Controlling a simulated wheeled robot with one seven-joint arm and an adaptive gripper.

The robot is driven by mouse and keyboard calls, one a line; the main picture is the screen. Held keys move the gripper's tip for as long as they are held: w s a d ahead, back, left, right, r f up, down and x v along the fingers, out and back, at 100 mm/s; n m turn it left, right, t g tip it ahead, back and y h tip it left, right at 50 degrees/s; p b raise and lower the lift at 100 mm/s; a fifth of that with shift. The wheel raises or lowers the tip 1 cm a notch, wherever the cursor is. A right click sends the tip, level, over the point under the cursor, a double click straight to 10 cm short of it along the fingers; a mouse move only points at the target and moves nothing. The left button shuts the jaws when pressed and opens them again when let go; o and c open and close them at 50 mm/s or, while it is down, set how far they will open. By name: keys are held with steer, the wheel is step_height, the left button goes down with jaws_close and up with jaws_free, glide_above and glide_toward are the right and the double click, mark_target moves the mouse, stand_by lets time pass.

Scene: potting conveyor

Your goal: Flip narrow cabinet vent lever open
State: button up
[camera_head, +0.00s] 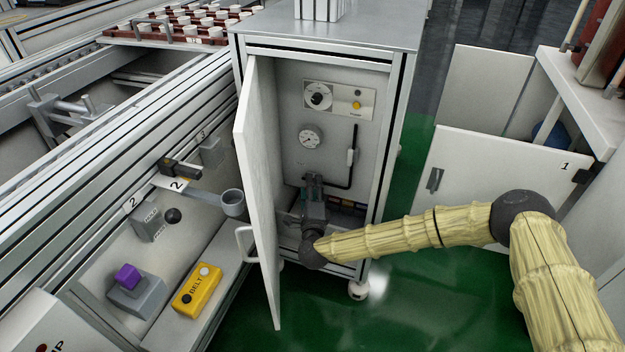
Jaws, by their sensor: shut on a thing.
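The narrow cabinet (283,90) stands open in the middle of the view, its door (257,170) swung out to the left. My gripper (313,180) reaches inside, low and left of centre, with its fingers pointing up and inward. It is shut on a small part that I take to be the vent lever, at the left end of a black pipe (340,186). The fingers hide that part, so its angle cannot be told.
Above are a round gauge (310,138) and a panel (340,100) with a knob and a yellow button. The door edge is close on the left, and the cabinet's right post (391,150) is beside my forearm. Green floor (400,300) is clear in front.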

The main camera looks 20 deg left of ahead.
steer(key=n+p, duration=0.2)
steer(key=n+g+p, duration=0.1)
steer(key=shift+a+r+p, duration=0.25)
steer(key=shift+p, duration=0.1)
steer(key=shift+f, duration=0.1)
stand_by(0.3)
steer(key=o, duration=1)
steer(key=v, duration=1.2)
